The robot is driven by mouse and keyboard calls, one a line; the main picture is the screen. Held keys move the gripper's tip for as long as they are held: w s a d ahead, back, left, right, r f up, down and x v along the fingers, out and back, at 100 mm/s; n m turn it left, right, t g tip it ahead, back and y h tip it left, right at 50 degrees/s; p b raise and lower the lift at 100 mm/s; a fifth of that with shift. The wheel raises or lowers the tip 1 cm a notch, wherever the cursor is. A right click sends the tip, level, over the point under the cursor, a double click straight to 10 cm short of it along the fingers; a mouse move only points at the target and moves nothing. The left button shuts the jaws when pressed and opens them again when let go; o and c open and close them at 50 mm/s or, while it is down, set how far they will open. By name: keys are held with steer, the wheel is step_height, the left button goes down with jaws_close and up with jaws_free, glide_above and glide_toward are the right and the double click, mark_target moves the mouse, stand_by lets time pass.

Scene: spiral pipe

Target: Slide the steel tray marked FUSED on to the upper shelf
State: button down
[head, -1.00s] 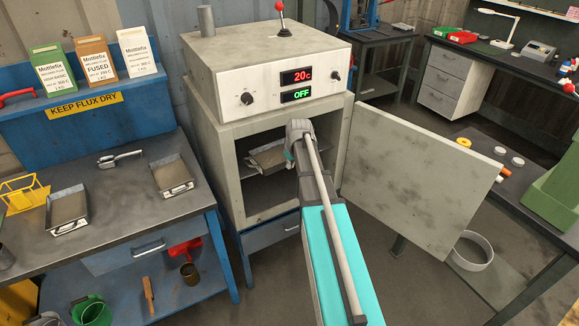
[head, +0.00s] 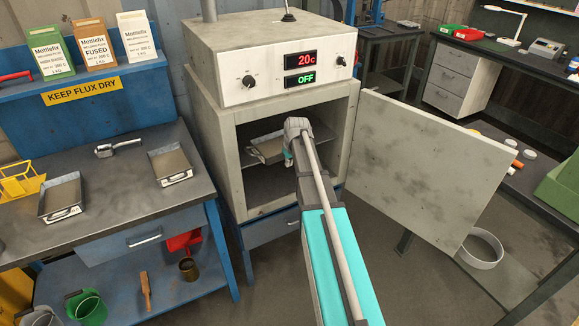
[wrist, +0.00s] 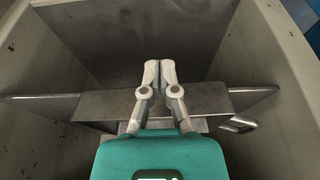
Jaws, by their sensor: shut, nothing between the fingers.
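A steel tray (head: 267,149) lies inside the open oven (head: 228,135), at the level of the upper shelf (head: 322,132). My gripper (head: 297,127) is at the oven mouth, by the right part of this tray, and hides some of it. In the wrist view my gripper (wrist: 160,68) is shut and empty, its fingers reaching over a grey metal surface. A bent handle (wrist: 238,124) shows to the right of the fingers. I cannot read FUSED on this tray; whether its whole base rests on the shelf is hidden.
The oven door (head: 430,170) stands open to the right. Two more steel trays, one left (head: 62,197) and one right (head: 171,164), lie on the bench at left, their tags too small to read. A packet marked FUSED (head: 97,48) stands behind them.

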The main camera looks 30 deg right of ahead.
mark_target(282, 154)
steer(key=shift+w, duration=1.3)
steer(key=shift+w, duration=1.55)
steer(key=shift+s+a, duration=0.1)
steer(key=shift+s, duration=0.05)
